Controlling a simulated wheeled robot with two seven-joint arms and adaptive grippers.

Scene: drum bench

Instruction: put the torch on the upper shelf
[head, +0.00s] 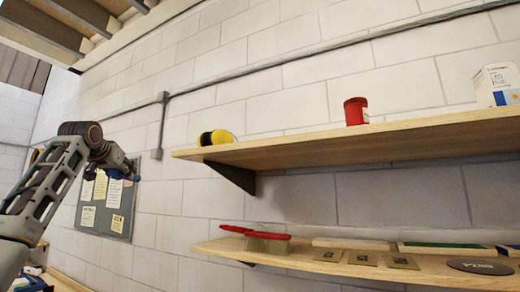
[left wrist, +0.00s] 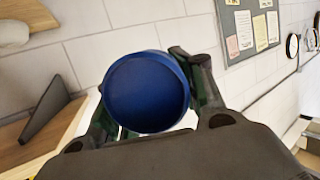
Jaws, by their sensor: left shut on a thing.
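The torch shows in the left wrist view as a round, dark blue end (left wrist: 147,92), seen end-on. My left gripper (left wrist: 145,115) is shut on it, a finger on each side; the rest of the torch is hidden. In the head view my left gripper (head: 128,165) is at the left, in front of the wall, with a little blue (head: 114,174) showing at it. It is left of the upper shelf (head: 300,150) and apart from it. The upper shelf is a wooden board on a dark bracket. My right gripper is out of view.
On the upper shelf stand a yellow and black item (head: 216,137), a red can (head: 355,111) and an LED bulb box (head: 497,84). Bare board lies between them. The lower shelf (head: 300,258) holds red-handled brushes and flat items. A grey pinboard (head: 118,222) hangs behind my gripper.

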